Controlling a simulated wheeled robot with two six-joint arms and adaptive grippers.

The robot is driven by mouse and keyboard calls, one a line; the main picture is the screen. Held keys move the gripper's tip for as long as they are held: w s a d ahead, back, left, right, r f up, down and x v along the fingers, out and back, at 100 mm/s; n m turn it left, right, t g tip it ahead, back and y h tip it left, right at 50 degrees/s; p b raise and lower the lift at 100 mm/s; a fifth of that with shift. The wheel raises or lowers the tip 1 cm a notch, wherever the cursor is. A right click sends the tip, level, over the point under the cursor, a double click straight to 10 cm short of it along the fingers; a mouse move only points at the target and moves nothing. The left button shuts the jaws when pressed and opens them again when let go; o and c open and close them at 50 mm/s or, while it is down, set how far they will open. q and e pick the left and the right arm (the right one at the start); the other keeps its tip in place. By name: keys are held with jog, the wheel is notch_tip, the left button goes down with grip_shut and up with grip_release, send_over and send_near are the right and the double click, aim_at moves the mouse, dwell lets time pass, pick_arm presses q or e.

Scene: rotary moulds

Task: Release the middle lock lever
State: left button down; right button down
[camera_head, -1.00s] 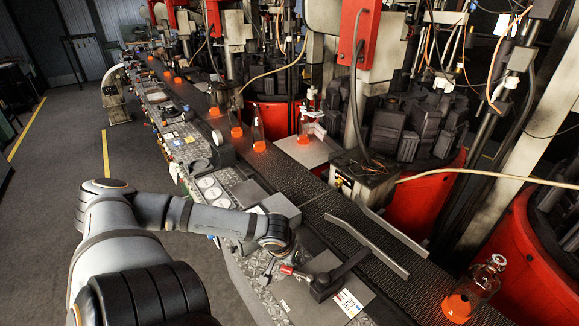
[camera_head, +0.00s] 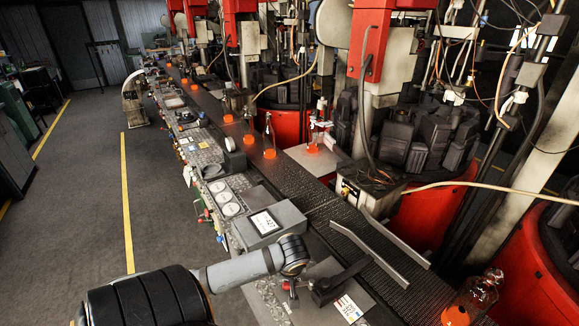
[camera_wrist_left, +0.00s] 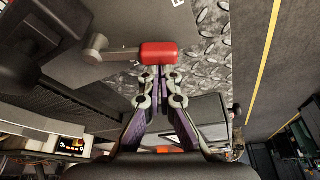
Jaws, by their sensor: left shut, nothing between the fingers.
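A lever with a red handle (camera_wrist_left: 158,53) and a grey metal arm (camera_wrist_left: 98,42) fills the upper part of the left wrist view. In the head view its red handle (camera_head: 287,285) shows small below my left wrist, beside a black bracket. I cannot tell from its position whether it is the middle lock lever. My left gripper (camera_wrist_left: 154,82) is shut and empty, its fingertips at the near edge of the handle; I cannot tell whether they touch it. In the head view the fingers are mostly hidden by the wrist. My right gripper is not in view.
The control panel (camera_head: 230,190) has gauges, coloured levers (camera_head: 207,213) and a grey display box (camera_head: 268,225) close to my left wrist. The black bracket (camera_head: 325,290) stands right of the handle. A conveyor (camera_head: 345,225) with orange-glowing bottles runs behind. Open floor (camera_head: 75,200) lies left.

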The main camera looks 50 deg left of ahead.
pick_arm(q)
jog(key=shift+s+d+n+g+p, duration=0.3)
jog(key=shift+s+d+n+p, duration=0.15)
jog(key=shift+n+p, duration=0.45)
jog(key=shift+s+d+p, duration=0.2)
jog(key=shift+d+p, duration=0.1)
jog(key=shift+f, duration=0.15)
